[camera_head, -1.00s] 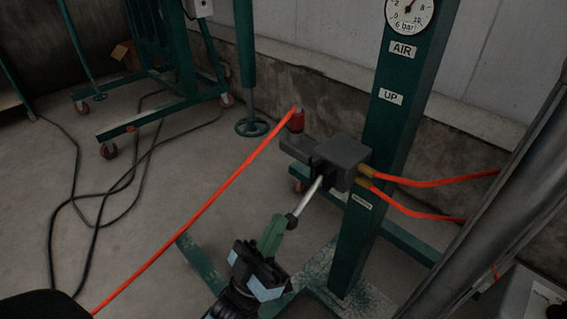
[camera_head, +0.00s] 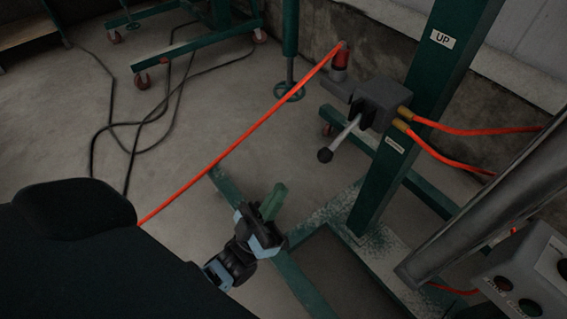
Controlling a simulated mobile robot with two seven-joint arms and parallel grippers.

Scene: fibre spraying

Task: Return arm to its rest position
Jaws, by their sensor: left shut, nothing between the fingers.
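My left gripper (camera_head: 272,200) is in the lower middle of the head view, its green fingers together and empty. It is below and left of the valve lever (camera_head: 340,140), with a clear gap between them. The lever is a light metal rod with a dark ball knob, pointing down and left from the grey valve box (camera_head: 382,103). The box is mounted on a green post (camera_head: 425,110). My right gripper is not in view.
A green base beam (camera_head: 300,283) lies below the gripper. A control box (camera_head: 525,275) stands at lower right. Open floor (camera_head: 60,125) lies left, with dark cables.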

